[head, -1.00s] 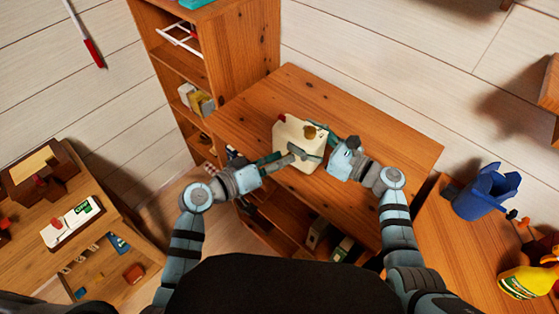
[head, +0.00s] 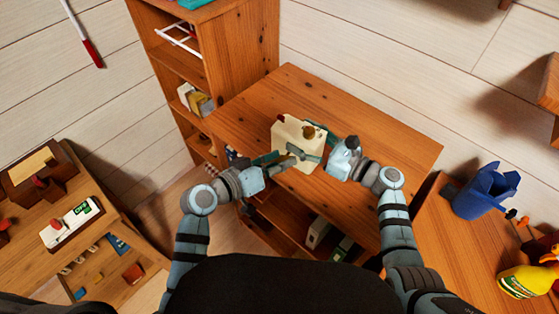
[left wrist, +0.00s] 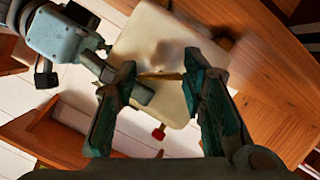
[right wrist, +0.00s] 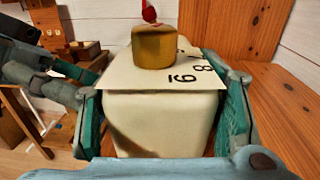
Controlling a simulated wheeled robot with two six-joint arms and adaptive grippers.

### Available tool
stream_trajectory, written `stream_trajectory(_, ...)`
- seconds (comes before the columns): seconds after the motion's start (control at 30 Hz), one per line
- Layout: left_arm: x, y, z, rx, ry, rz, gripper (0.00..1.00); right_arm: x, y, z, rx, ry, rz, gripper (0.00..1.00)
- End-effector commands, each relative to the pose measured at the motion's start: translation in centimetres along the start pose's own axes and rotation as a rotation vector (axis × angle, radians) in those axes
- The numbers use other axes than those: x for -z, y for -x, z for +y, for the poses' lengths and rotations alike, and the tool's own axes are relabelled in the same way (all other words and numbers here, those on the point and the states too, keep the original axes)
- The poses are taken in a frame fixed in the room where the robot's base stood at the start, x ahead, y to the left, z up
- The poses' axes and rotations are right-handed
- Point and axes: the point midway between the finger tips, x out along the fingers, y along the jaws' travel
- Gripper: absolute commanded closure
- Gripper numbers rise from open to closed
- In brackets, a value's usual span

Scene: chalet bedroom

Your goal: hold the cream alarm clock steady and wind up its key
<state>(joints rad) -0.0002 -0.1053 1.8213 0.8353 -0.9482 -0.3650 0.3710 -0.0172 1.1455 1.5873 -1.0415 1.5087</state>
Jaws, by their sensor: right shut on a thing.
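The cream alarm clock (head: 285,131) is a boxy block on the wooden desk, with a red knob (left wrist: 158,132) at one edge. A brass-coloured drum (right wrist: 153,48) stands on its numbered upper face. My right gripper (right wrist: 160,112) is shut on the clock, one finger against each side. In the head view it comes in from the right. My left gripper (left wrist: 160,88) is open at the clock's near left side. A thin brownish bar, seemingly the key (left wrist: 160,76), shows between its fingertips; I cannot tell whether they touch it.
The desk top (head: 385,140) is clear to the right of the clock. A tall bookcase (head: 240,50) stands behind on the left. A low shelf unit (head: 75,225) is at left.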

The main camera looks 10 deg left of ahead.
Motion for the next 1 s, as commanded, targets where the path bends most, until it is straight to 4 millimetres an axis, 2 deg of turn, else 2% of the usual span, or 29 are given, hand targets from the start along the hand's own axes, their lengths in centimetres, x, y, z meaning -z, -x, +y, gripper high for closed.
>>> stream_trajectory(0.07,0.0,0.0,0.0,0.0,0.0,0.001,0.47,0.0,0.0,0.0,0.0,0.0,-0.001,0.84)
stream_trajectory(0.33,0.1,0.0,0.0,0.001,-0.001,0.002,0.47,0.0,0.0,-0.1,0.002,0.001,0.0,0.84)
stream_trajectory(0.43,0.1,0.7,-0.1,0.003,-0.003,0.002,0.47,0.0,0.0,-0.1,0.002,0.001,0.0,0.84)
stream_trajectory(0.57,0.0,3.4,-0.1,0.004,-0.005,0.001,0.47,0.0,0.1,-0.1,0.002,0.002,0.001,0.84)
stream_trajectory(0.8,-0.1,9.9,0.0,0.002,-0.007,-0.003,0.47,0.0,0.1,-0.1,0.002,0.001,0.001,0.84)
stream_trajectory(0.9,-0.1,11.5,-0.1,0.003,-0.004,-0.002,0.47,0.0,0.1,-0.1,0.002,0.001,0.001,0.84)
stream_trajectory(1.0,0.0,12.1,0.0,0.0,-0.003,0.001,0.47,0.0,0.1,-0.1,0.002,0.001,0.001,0.84)
